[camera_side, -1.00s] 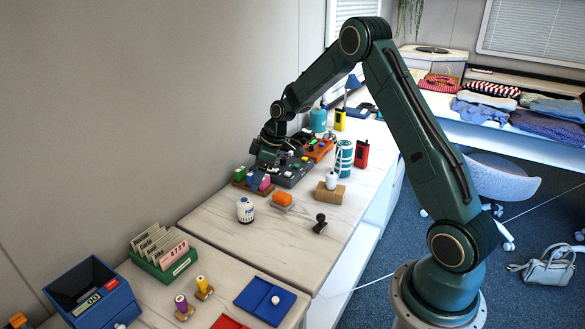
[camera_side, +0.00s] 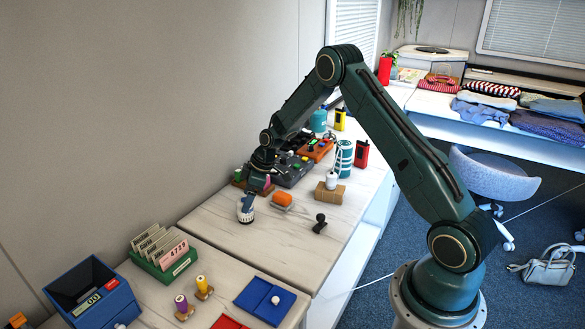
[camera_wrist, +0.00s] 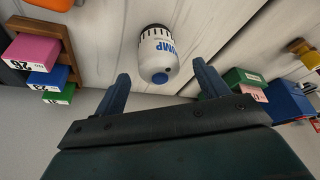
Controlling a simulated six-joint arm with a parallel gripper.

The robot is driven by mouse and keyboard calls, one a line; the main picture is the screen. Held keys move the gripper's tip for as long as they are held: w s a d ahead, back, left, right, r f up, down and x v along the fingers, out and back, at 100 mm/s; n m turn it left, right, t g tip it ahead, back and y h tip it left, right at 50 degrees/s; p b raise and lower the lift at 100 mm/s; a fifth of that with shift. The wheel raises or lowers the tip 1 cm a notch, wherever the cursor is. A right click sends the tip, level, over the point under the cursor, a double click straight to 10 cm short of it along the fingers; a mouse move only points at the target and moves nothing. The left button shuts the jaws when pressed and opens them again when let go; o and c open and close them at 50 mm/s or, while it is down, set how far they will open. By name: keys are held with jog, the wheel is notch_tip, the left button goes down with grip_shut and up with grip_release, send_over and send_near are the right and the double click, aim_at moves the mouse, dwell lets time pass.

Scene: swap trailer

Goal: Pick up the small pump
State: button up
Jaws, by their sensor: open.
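In the wrist view the pump (camera_wrist: 158,57) shows ahead of and between the two fingers of my gripper (camera_wrist: 161,74). The fingers are spread apart with nothing held between them. I cannot tell whether a finger touches the pump.
A wooden rack (camera_wrist: 70,58) of coloured blocks is close behind the pump. An orange item (camera_side: 282,199) and a black stamp-like item (camera_side: 320,223) stand to its right. A green card box (camera_side: 163,264) and blue bin (camera_side: 92,293) are nearer.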

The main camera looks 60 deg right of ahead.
jog(key=shift+w+a+f, duration=0.1)
jog(key=shift+f, duration=0.2)
jog(key=shift+x, duration=2.45)
jog(key=c, duration=1.2)
jog(key=shift+r, duration=0.15)
notch_tip(320, 180, up, 20)
